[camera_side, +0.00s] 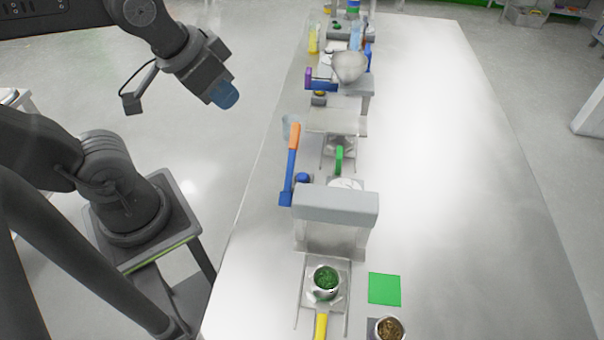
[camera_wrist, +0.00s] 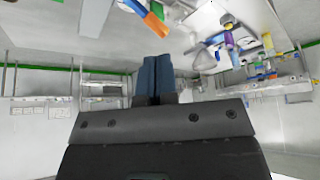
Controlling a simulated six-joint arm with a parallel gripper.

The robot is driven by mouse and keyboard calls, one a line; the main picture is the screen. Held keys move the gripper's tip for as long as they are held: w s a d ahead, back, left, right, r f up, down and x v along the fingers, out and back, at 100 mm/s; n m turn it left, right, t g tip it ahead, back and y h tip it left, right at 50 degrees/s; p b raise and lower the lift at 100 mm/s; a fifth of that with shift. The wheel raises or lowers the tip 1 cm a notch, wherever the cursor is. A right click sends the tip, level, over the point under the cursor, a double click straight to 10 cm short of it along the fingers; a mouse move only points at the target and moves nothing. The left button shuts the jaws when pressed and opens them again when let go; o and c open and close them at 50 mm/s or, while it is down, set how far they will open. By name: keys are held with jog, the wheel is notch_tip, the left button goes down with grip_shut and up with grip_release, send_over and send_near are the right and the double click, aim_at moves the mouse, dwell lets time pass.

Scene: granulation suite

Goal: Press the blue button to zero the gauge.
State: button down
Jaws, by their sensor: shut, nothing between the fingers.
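A small blue button (camera_side: 303,178) shows in the side view on the bench, beside the grey block-topped stand and partly hidden by it. A white dial face (camera_side: 345,183), likely the gauge, shows just right of it, mostly hidden behind the stand's top. My gripper (camera_side: 224,95) is up at the upper left, in the air off the bench's left edge and well away from the button. Its blue fingers are together and empty, also in the wrist view (camera_wrist: 154,78). I cannot make out the button in the wrist view.
A blue tool with an orange end (camera_side: 290,165) lies left of the button; it also shows in the wrist view (camera_wrist: 155,22). The grey stand (camera_side: 336,205) rises in front. A green-filled cup (camera_side: 326,282) and green square (camera_side: 384,289) are nearer. The bench's right side is clear.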

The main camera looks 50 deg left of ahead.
dwell(0.4)
jog(key=w+a+f+t+y, duration=0.2)
jog(key=w+a+f+y, duration=0.15)
jog(key=w+a, duration=0.45)
jog(key=m+g+h, duration=0.1)
jog(key=m+h, duration=0.8)
jog(key=h, duration=0.1)
send_near(305, 174)
jog(key=v, duration=0.4)
jog(key=shift+w+d, duration=0.15)
jog(key=shift+w, duration=0.05)
jog(key=shift+f, duration=0.1)
jog(key=x, duration=1)
